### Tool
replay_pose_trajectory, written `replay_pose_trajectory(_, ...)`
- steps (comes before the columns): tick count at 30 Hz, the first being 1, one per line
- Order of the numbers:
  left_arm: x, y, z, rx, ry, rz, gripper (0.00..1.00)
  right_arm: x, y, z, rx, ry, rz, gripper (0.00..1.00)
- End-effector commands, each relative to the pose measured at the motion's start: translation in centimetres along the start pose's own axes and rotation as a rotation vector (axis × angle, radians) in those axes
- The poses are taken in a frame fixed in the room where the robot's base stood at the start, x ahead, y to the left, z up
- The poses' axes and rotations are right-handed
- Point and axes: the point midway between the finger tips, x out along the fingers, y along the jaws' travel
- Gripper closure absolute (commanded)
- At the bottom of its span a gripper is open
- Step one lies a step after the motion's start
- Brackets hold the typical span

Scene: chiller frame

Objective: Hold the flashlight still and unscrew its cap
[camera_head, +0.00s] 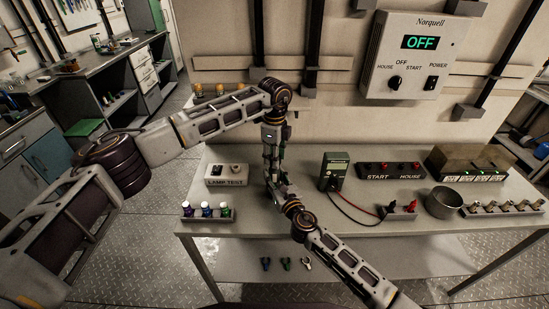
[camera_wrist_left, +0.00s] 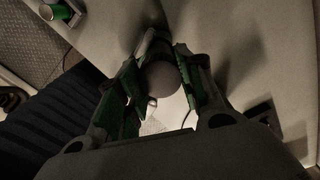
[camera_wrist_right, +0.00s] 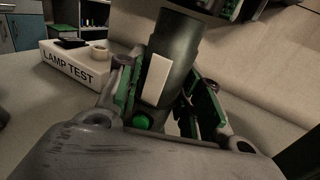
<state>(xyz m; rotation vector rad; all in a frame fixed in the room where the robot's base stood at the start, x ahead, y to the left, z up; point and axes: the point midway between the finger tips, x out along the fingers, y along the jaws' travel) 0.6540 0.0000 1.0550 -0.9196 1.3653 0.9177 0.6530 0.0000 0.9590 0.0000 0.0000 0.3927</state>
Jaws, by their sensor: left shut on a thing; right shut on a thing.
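The flashlight stands roughly upright above the workbench (camera_head: 330,222). In the right wrist view it is a dark cylinder (camera_wrist_right: 177,42) with a pale label and a green button. My right gripper (camera_wrist_right: 165,92) is shut around its body from the side; it shows in the head view (camera_head: 279,188) too. My left gripper (camera_head: 271,147) is above it, pointing down. In the left wrist view the left gripper (camera_wrist_left: 165,78) is shut on a round grey end (camera_wrist_left: 160,78), which appears to be the cap. The head view hides most of the flashlight behind the grippers.
A LAMP TEST box (camera_head: 227,174) and a rack of small bulbs (camera_head: 207,211) stand on the left of the bench. A meter (camera_head: 335,171), a START/HOUSE block (camera_head: 391,170), a metal cup (camera_head: 443,202) and a switch strip (camera_head: 503,207) stand to the right.

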Motion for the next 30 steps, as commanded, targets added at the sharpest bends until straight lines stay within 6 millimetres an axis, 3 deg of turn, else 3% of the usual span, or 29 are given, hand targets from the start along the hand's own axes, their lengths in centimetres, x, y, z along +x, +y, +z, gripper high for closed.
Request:
replay_pose_trajectory(17, -0.5, 0.0, 0.0, 0.0, 0.0, 0.0, 0.91, -0.1, 0.0, -0.2, 0.001, 0.003, 0.0, 1.0)
replay_pose_trajectory(30, -3.9, 0.0, 0.0, 0.0, 0.0, 0.001, 0.91, -0.1, 0.0, -0.2, 0.0, 0.003, 0.0, 1.0)
